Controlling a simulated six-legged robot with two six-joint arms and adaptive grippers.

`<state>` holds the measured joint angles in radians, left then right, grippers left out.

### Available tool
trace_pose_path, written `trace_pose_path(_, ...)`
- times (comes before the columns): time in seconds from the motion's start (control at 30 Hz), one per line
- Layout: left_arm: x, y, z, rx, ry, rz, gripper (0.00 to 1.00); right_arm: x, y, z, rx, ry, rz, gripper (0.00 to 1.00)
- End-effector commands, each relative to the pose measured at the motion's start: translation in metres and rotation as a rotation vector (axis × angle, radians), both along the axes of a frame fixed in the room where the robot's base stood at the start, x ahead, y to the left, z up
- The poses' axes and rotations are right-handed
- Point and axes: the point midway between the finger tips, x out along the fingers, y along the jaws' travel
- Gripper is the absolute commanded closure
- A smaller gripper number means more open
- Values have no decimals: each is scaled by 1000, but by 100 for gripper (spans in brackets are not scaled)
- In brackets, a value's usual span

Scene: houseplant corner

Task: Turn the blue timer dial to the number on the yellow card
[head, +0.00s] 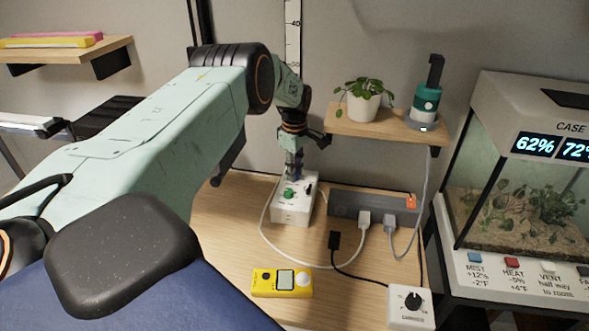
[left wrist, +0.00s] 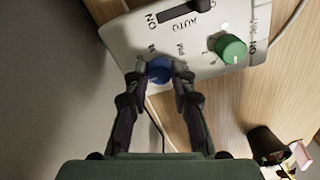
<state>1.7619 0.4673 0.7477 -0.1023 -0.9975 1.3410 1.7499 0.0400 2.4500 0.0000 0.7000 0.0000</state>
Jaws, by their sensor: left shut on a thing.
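The white timer box (head: 291,213) stands on the wooden table; its face also shows in the left wrist view (left wrist: 140,38). The blue dial (left wrist: 159,70) sits near the box's edge in the left wrist view, with printed marks around it too small to read. My left gripper (left wrist: 159,74) is shut on the blue dial, a fingertip on each side. In the head view this gripper (head: 293,172) reaches down onto the box and hides the dial. A green dial (head: 289,194) is beside it. I cannot make out a yellow card with a number. My right gripper is not in view.
A grey power strip (head: 372,206) with plugs and cords lies right of the box. A yellow device (head: 282,283) with a small screen and a white dial box (head: 411,306) lie in front. A shelf (head: 384,130) with a plant (head: 364,100) is above; a terrarium (head: 520,190) stands right.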

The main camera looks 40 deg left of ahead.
Motion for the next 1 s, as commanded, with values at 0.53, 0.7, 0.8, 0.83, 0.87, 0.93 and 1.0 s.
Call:
trace_pose_path(0.53,2,0,2,1,-6,13,71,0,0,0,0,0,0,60)
trace_pose_path(0.7,1,0,1,1,-4,12,57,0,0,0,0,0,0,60)
trace_pose_path(0.8,1,0,1,1,-3,12,52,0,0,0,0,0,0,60)
trace_pose_path(0.83,1,0,1,0,-2,12,52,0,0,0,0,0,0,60)
trace_pose_path(0.87,1,0,1,0,-2,13,52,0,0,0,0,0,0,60)
trace_pose_path(0.93,1,0,1,0,-2,13,52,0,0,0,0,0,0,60)
trace_pose_path(1.0,1,0,0,0,-1,12,52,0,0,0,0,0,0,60)
